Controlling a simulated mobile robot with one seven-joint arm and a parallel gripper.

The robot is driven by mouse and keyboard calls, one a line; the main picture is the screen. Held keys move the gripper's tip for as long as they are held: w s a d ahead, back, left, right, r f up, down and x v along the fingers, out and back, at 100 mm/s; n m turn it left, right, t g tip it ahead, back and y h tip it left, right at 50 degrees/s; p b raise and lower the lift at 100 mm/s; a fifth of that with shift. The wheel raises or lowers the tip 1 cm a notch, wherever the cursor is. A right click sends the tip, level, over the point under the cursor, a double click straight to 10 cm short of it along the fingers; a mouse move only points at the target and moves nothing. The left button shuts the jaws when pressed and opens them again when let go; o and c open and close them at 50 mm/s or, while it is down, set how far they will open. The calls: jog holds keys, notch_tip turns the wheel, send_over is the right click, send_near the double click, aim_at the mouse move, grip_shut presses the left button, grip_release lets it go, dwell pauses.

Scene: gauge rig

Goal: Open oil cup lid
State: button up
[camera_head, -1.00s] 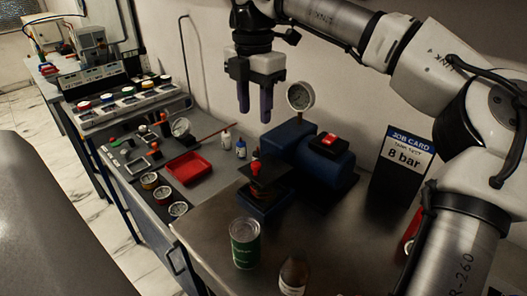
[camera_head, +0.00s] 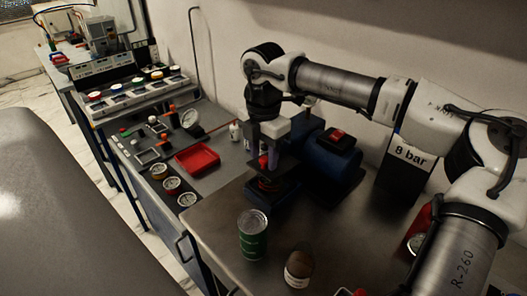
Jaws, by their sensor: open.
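A dark device with a red knob (camera_head: 263,162) on top stands on the metal bench, in front of a blue motor-like unit (camera_head: 335,160). No part is clearly marked as the oil cup lid, so I cannot tell which it is. My gripper (camera_head: 268,165) points down over this device, its fingers open and at the height of the red knob. Whether the fingers touch the knob is too small to tell. The gripper partly hides the device and the gauge behind it.
A green can (camera_head: 253,236) and a brown bottle or jar (camera_head: 299,268) with a white label stand in front on the bench (camera_head: 215,215). A red tray (camera_head: 197,158) lies to the left. A job card (camera_head: 408,155) reading "8 bar" stands to the right, partly hidden by my arm.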

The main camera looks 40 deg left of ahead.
grip_shut()
